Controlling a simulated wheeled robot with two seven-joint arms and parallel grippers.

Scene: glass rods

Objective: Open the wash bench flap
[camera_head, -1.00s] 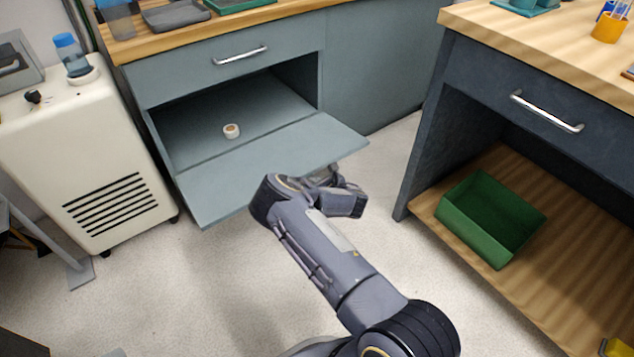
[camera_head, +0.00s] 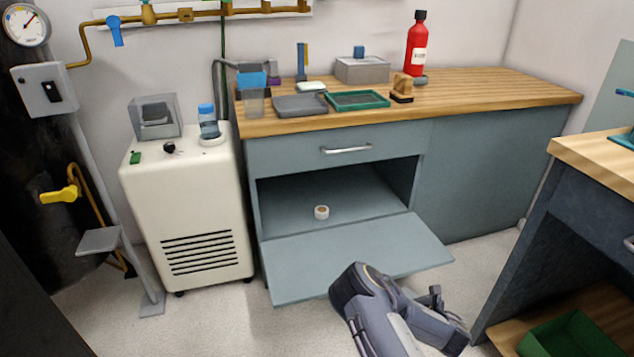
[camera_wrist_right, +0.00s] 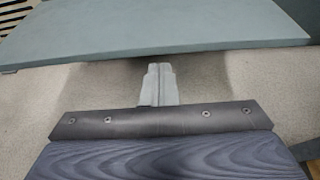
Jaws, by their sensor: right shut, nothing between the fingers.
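The wash bench flap (camera_head: 350,262) is a grey-blue panel hinged at its inner edge. It hangs open, folded down and out from the bench front, close to level. The compartment (camera_head: 370,195) behind it is exposed, with a small white and tan roll inside. My right gripper (camera_head: 437,295) is in front of the flap, near its front right edge. In the right wrist view, the fingers (camera_wrist_right: 158,72) are shut and empty, just short of the flap's edge (camera_wrist_right: 160,55), seemingly apart from it. My left gripper is not in view.
A drawer with a metal handle (camera_head: 346,149) sits above the compartment. A cream wheeled unit (camera_head: 190,215) stands left of the bench. A dark bench (camera_head: 540,250) with a green bin (camera_head: 570,335) stands at right. Open floor (camera_head: 230,325) lies in front.

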